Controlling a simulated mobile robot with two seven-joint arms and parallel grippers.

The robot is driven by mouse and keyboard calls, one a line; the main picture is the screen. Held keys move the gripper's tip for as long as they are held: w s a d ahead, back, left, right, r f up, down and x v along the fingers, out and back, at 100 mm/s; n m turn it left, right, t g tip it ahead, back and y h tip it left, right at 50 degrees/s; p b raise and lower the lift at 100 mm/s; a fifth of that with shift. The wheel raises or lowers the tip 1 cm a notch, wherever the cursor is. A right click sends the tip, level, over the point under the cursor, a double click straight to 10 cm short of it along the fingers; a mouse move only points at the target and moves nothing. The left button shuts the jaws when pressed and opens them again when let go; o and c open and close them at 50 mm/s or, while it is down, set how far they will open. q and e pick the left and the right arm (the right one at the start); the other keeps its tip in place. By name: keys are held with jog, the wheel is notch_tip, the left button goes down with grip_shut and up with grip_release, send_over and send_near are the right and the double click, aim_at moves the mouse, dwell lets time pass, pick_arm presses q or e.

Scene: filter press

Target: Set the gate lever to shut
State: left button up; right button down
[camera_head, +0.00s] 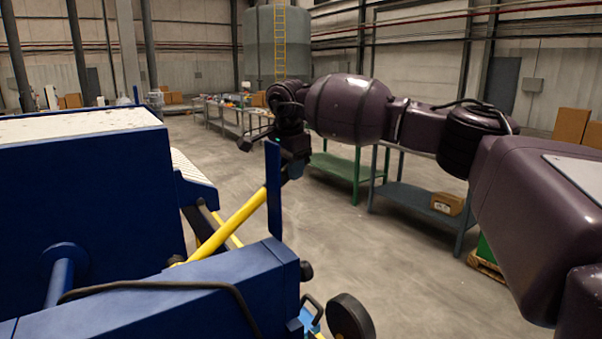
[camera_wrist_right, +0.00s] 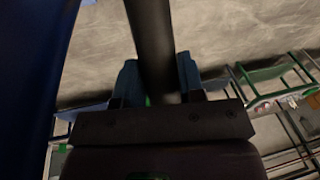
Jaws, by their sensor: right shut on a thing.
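The gate lever (camera_head: 238,221) is a yellow bar in the head view. It slants up and to the right from the blue press, and its upper end passes behind a thin upright blue plate (camera_head: 273,195). My right gripper (camera_head: 291,170) is at that upper end, and the plate hides part of the contact. In the right wrist view a dark round bar (camera_wrist_right: 152,45), which looks like the lever's grip, runs between the two fingers of my right gripper (camera_wrist_right: 159,82). The fingers are shut on it. My left gripper is not in view.
The blue press body (camera_head: 85,205) fills the left side, with a lower blue beam (camera_head: 190,300) and a dark cable on it. A black wheel (camera_head: 349,318) is at the bottom. A green table (camera_head: 340,168) and a grey table (camera_head: 415,199) stand behind. The floor at centre right is clear.

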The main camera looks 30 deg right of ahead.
jog(key=shift+s+a+r+h+p, duration=0.1)
jog(key=shift+a+r+h+p, duration=0.3)
jog(key=shift+r, duration=0.3)
jog(key=shift+a+r+h+p, duration=0.2)
jog(key=shift+a+r+p, duration=0.15)
jog(key=shift+a+r, duration=0.25)
jog(key=shift+r, duration=0.15)
jog(key=c, duration=1.1)
grip_release()
jog(key=o, duration=0.4)
jog(key=shift+a, duration=0.15)
jog(key=shift+c, duration=0.2)
jog(key=b+v, duration=0.1)
jog(key=v, duration=0.9)
jog(key=shift+s+r, duration=0.2)
jog(key=shift+r, duration=0.1)
